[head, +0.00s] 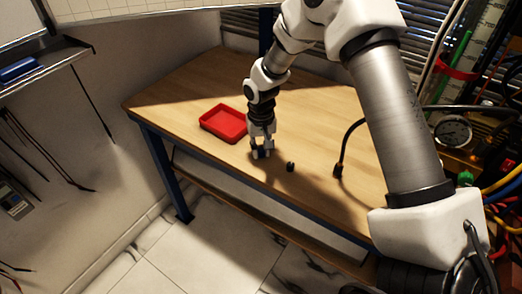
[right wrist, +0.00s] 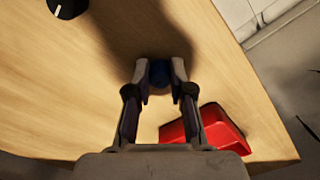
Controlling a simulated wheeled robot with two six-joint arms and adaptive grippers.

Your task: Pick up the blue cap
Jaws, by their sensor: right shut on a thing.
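The blue cap (right wrist: 160,74) shows in the right wrist view between the fingertips of my right gripper (right wrist: 160,68), which is shut on it. In the head view my right gripper (head: 262,153) points down at the wooden table, just in front of the red tray; the cap cannot be made out there. Whether the cap still touches the table is hard to tell. My left gripper is not in view.
A red tray (head: 207,125) lies beside the gripper and also shows in the right wrist view (right wrist: 240,148). A small black knob (head: 290,166) stands on the wooden table (head: 190,85). A black cable end (head: 338,171) rests further right, near a pressure gauge (head: 453,132).

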